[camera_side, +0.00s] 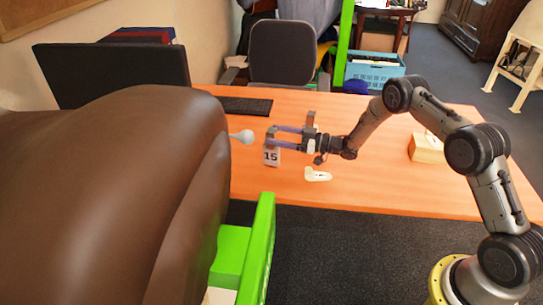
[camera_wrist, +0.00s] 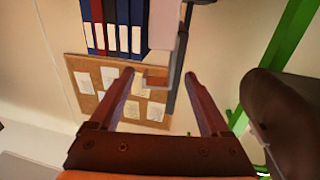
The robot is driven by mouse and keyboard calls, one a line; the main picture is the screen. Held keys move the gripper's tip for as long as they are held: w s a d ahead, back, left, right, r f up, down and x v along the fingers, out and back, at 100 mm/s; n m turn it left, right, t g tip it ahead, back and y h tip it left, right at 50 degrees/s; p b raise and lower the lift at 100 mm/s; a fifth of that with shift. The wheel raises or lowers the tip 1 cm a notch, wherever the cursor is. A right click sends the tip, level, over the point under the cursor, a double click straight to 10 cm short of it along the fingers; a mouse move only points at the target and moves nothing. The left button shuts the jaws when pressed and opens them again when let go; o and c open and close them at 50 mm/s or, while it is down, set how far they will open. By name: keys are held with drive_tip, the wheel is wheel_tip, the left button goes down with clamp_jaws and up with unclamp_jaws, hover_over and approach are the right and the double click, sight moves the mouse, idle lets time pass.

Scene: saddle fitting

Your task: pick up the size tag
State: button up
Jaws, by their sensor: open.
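The size tag (camera_side: 271,157), a small white piece marked 15, shows in the side view just right of the brown saddle (camera_side: 130,190). My gripper (camera_side: 271,137) points left, with its fingertips at the tag's upper edge. I cannot tell whether the tag lies between the fingers or just beyond or below them. In the wrist view my gripper (camera_wrist: 160,95) has its two fingers wide apart, with nothing clearly held. The saddle (camera_wrist: 285,110) shows at the right there. The tag is not clearly identifiable in the wrist view.
A white knob (camera_side: 243,136) sticks out beside the saddle, left of the fingertips. A small white piece (camera_side: 318,174) lies on the orange table (camera_side: 370,190) below my gripper. A wooden block (camera_side: 427,148) stands at the right. A green stand (camera_side: 255,255) is in front. A keyboard (camera_side: 246,105) lies behind.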

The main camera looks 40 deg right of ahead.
drive_tip(key=shift+x, duration=2.7)
drive_tip(key=shift+d+r, duration=0.15)
drive_tip(key=shift+r, duration=0.05)
clamp_jaws()
